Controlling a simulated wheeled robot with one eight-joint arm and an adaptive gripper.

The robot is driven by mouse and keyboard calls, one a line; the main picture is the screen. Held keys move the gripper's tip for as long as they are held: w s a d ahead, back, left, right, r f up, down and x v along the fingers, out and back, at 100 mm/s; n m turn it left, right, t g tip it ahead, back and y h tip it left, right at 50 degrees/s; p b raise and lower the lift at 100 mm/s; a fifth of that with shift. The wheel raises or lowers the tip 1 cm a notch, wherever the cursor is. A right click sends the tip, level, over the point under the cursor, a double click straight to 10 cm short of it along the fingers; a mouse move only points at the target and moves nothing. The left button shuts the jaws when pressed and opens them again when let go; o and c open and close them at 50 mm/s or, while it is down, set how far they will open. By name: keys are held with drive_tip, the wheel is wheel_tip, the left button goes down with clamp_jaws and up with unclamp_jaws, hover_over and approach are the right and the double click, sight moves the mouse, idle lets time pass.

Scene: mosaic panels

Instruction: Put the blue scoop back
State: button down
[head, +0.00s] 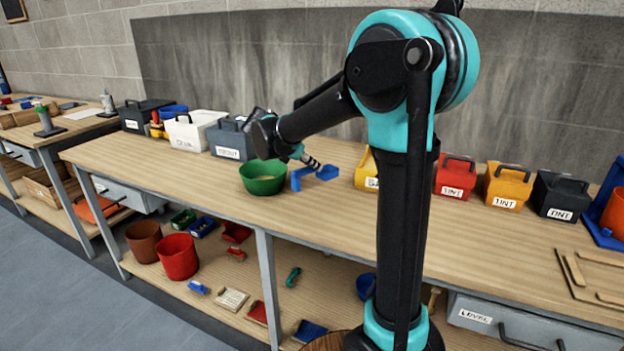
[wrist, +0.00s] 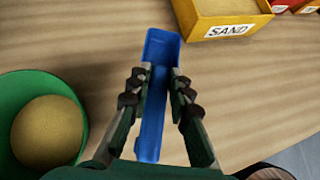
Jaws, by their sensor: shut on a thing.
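The blue scoop (wrist: 152,130) is between the fingers of my gripper (wrist: 154,80), which is shut on it. The scoop's pan points away from the gripper in the wrist view. In the head view the scoop (head: 327,173) shows just right of the green bowl (head: 263,187), at the worktop; I cannot tell whether it touches the wood. The green bowl, with a sandy heap in it, is at the left of the wrist view (wrist: 12,90). The yellow box labelled SAND (wrist: 228,28) stands at the upper right there; my arm partly hides it in the head view (head: 366,172).
Red (head: 454,178), orange (head: 507,188) and black (head: 561,197) boxes stand along the back right. A white box (head: 190,131) and grey boxes stand at the back left. Wooden strips lie at the right end. The worktop's (head: 330,215) front middle is clear.

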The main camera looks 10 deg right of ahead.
drive_tip(key=shift+f, duration=2.55)
drive_tip(key=c, duration=1.4)
unclamp_jaws()
drive_tip(key=v, duration=1.2)
